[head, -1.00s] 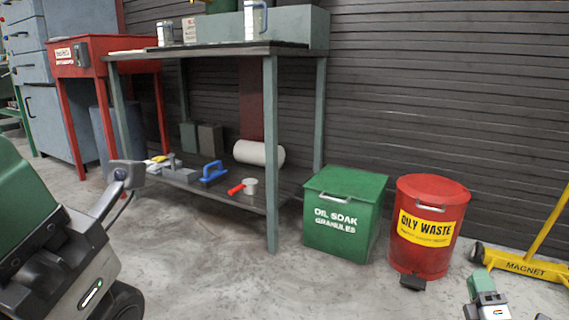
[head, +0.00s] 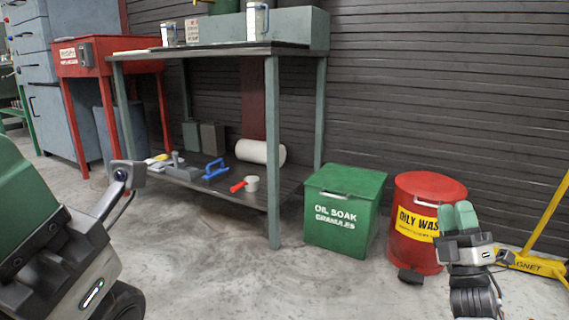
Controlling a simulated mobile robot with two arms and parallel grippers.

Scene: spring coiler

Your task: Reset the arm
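My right gripper (head: 458,217) is in the lower right, pointing up, in front of the red oily waste can. Its two green fingers are side by side with no clear gap, and nothing shows between them. My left gripper (head: 22,205) is large and close at the left edge. Its green finger part is cut off by the picture edge, so whether it is open or shut is hidden. No held object shows in either gripper.
A workbench (head: 210,52) with a lower shelf of tools stands at the back. A green oil soak granules bin (head: 345,235), a red oily waste can (head: 415,190) and a yellow magnet sweeper (head: 545,225) stand along the wall. The concrete floor (head: 200,270) in front is clear.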

